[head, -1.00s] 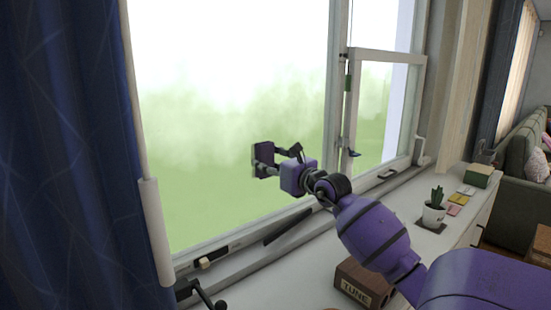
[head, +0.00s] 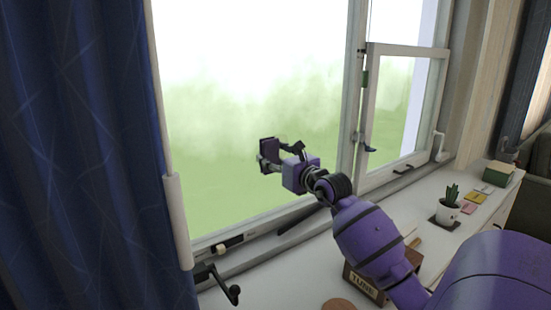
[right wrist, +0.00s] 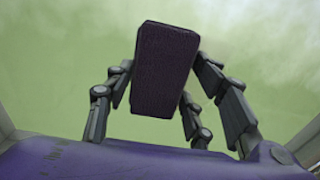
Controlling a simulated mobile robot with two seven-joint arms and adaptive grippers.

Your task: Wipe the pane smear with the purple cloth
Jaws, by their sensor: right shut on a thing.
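The purple cloth (head: 267,147) looks like a dark, folded oblong pad. It also shows in the right wrist view (right wrist: 165,70), upright and slightly tilted between the fingers. My right gripper (head: 270,157) is shut on it, in front of the lower right part of the large window pane (head: 205,190). Whether the cloth touches the glass cannot be told. A pale, hazy band crosses the pane, but I cannot separate a smear from the cloudy view behind the glass. My left gripper is out of view.
A blue curtain (head: 85,150) hangs at the left. On the white sill are a wooden box marked TUNE (head: 362,284), a small potted plant (head: 448,210) and a green-topped box (head: 498,173). A small side casement (head: 400,110) is at the right.

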